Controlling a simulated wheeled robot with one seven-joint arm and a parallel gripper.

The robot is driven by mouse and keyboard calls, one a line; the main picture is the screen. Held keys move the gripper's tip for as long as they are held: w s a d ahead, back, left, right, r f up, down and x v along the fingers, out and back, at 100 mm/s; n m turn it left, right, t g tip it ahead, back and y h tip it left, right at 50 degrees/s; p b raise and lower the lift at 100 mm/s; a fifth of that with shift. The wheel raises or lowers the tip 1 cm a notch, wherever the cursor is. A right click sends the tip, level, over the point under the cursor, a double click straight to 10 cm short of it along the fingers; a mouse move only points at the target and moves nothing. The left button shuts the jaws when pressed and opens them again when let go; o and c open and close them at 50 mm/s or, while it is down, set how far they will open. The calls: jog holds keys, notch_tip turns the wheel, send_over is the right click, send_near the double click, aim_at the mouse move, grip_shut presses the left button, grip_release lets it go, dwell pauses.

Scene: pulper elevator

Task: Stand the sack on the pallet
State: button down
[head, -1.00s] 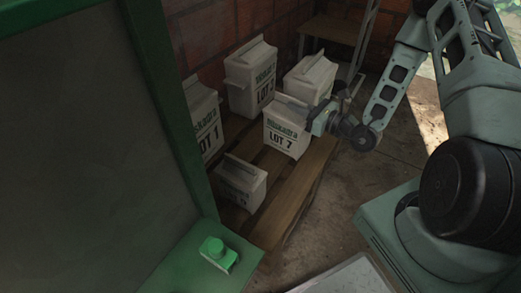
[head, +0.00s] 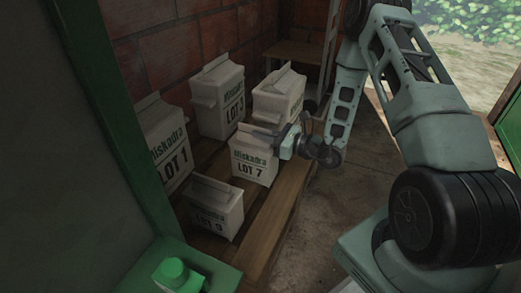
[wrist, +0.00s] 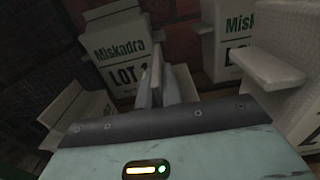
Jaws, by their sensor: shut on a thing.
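The sack marked LOT 7 (head: 252,165) is pale with green and black print. It is upright at the right side of the wooden pallet (head: 262,222) in the head view; I cannot tell whether its base bears fully on the boards. My gripper (head: 284,140) reaches it from the right and is shut on its top seam. In the wrist view my gripper's fingers (wrist: 168,88) show around a thin pale flap, and my gripper's housing hides most of the sack below.
Other sacks stand around it: LOT 1 (head: 164,145) left, LOT 3 (head: 218,95) behind, one (head: 279,98) behind right and a low LOT 9 (head: 214,207) in front. A green post and a brick wall (head: 170,50) bound the left and back. Floor (head: 345,200) is clear on the right.

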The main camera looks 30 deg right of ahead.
aim_at(262, 145)
jog(key=shift+f+b, duration=0.8)
jog(key=shift+f, duration=1.05)
jog(key=shift+f, duration=0.2)
jog(key=c, duration=1.6)
grip_release()
jog(key=shift+o, duration=0.2)
